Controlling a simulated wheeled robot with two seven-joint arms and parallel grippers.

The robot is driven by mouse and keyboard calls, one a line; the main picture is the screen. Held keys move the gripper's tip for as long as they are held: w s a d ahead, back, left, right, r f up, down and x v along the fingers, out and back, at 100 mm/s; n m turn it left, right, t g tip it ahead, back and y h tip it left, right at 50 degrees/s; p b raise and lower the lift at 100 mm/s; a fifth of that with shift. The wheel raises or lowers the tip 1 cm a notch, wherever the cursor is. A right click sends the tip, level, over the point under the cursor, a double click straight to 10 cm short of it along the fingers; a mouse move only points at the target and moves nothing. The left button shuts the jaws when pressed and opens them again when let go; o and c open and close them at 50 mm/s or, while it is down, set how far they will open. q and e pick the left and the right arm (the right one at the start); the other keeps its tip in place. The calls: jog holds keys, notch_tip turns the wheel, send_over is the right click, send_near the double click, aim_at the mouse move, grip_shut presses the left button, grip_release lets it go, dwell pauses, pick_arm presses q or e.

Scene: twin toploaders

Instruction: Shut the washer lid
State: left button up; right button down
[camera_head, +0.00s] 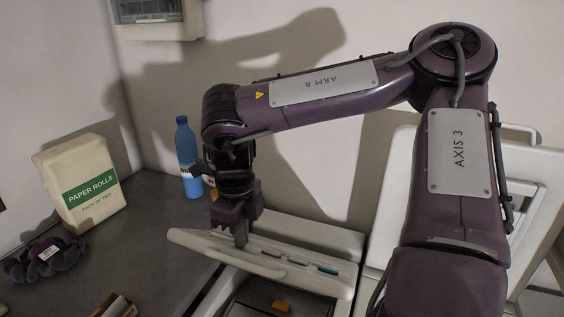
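The pale washer lid (320,281) is at lower centre, tilted partway over a dark opening (255,296). Its left end juts out toward the dark counter. My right gripper (241,238) points down at the lid's upper edge, left of its middle. It looks to be touching or just behind the lid; I cannot tell which. Only one finger shape shows, so its opening is unclear. My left gripper is not in view.
A second machine's white lid (526,185) stands upright at right, partly behind my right arm. On the dark counter (150,230) stand a blue bottle (187,160) and a paper rolls pack (82,180). A dark purple bundle (45,258) lies at left. An orange item (281,306) shows below the lid.

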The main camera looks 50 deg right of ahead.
jog(key=shift+a+f, duration=0.1)
jog(key=shift+s+a+f, duration=0.1)
jog(key=shift+a+f, duration=0.05)
jog(key=shift+f, duration=0.2)
jog(key=s+a+f+b, duration=0.1)
jog(key=a+f+b, duration=0.5)
jog(key=f+b, duration=0.1)
jog(key=shift+s+a+f+b, duration=0.15)
jog(key=shift+s+f+b, duration=0.05)
jog(key=shift+s+b, duration=0.2)
jog(key=shift+f, duration=0.1)
